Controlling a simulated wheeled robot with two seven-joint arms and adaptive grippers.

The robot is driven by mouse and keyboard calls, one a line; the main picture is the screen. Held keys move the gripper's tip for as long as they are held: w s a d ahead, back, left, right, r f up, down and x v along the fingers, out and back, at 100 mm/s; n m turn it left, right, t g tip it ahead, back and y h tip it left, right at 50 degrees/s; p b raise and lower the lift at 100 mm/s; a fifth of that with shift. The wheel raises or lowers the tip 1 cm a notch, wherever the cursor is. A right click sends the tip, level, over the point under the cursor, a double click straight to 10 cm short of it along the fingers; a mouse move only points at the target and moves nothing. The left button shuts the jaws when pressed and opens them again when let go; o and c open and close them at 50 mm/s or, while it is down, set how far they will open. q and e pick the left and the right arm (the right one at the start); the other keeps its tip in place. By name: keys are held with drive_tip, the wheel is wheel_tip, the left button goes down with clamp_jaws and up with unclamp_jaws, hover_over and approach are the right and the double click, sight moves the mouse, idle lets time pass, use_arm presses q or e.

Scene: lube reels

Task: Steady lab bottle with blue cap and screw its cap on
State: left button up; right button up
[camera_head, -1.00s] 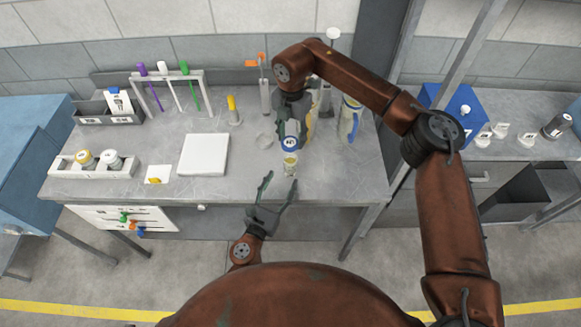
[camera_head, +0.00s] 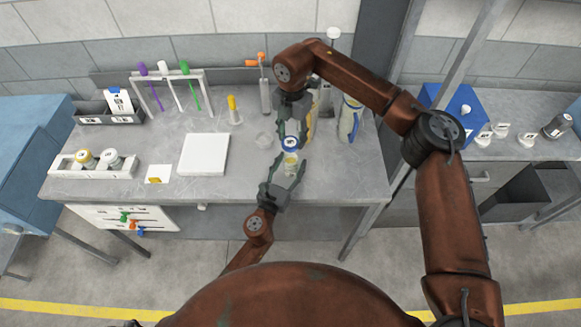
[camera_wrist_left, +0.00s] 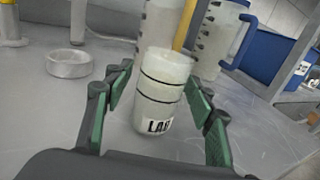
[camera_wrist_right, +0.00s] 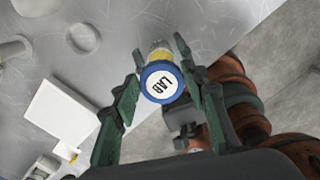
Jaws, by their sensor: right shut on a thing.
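The lab bottle (camera_head: 290,160), a small pale jar with dark bands and a LAB label, stands upright near the table's front edge. It shows close up in the left wrist view (camera_wrist_left: 163,88). My left gripper (camera_head: 287,172) is open, with its fingers on either side of the bottle and gaps visible in the left wrist view. My right gripper (camera_head: 292,138) points down and is shut on the blue cap (camera_head: 290,143), just above the bottle. The cap's white LAB-marked top faces the right wrist camera (camera_wrist_right: 160,83). Whether cap and bottle touch is unclear.
A clear shallow dish (camera_head: 263,140) lies left of the bottle, and a white square plate (camera_head: 204,154) farther left. A blue-handled jug (camera_head: 350,119) stands behind to the right. A tube rack (camera_head: 172,75) stands at the back left. The table right of the bottle is clear.

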use_arm(q)
clamp_jaws()
idle(0.4)
use_arm(e)
drive_tip(key=shift+f, duration=2.5)
drive_tip(key=shift+f, duration=0.9)
drive_tip(key=shift+f, duration=0.55)
